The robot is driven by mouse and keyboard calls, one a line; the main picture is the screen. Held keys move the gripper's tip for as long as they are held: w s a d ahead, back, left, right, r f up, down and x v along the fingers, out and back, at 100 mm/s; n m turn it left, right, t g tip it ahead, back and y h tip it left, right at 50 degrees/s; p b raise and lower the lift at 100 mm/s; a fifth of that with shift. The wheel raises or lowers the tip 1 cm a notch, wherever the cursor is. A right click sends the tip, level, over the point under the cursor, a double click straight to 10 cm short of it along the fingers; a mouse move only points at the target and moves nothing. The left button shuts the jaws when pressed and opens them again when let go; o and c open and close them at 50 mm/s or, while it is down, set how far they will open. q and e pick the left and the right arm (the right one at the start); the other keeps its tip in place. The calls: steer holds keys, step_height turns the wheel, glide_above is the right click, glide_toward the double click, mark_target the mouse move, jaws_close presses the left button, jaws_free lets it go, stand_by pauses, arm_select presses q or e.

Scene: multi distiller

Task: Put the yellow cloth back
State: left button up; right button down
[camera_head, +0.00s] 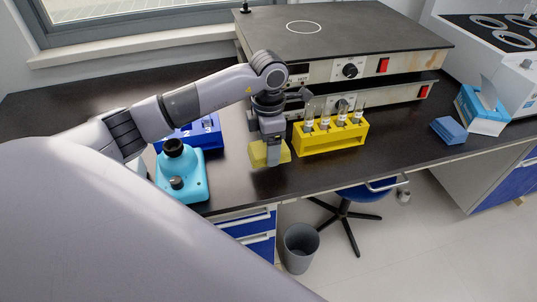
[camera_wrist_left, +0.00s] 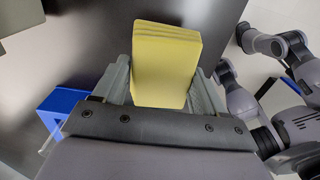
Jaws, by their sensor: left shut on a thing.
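The yellow cloth (camera_head: 270,153) is a folded, layered block at my left gripper, near the front edge of the dark bench. My left gripper (camera_head: 269,140) points down and is shut on it. In the left wrist view, the yellow cloth (camera_wrist_left: 166,65) sits between the two fingers of my left gripper (camera_wrist_left: 166,88). Whether the cloth touches the bench top cannot be told. My right gripper does not show clearly; parts of my other arm appear at the right of the left wrist view.
A yellow rack (camera_head: 330,139) with several tubes stands just right of the cloth. A turquoise device (camera_head: 181,176) and a blue rack (camera_head: 205,135) stand left. Hotplates (camera_head: 340,72) stand behind. A blue block (camera_head: 449,130) and tissue box (camera_head: 482,111) lie right. Bench between is clear.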

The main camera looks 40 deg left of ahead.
arm_select(q)
steer(key=shift+f, duration=1.95)
steer(key=shift+f, duration=0.15)
steer(key=o, duration=1)
step_height(320, 180, up, 12)
steer(key=shift+r+b, duration=0.2)
steer(key=shift+b, duration=0.25)
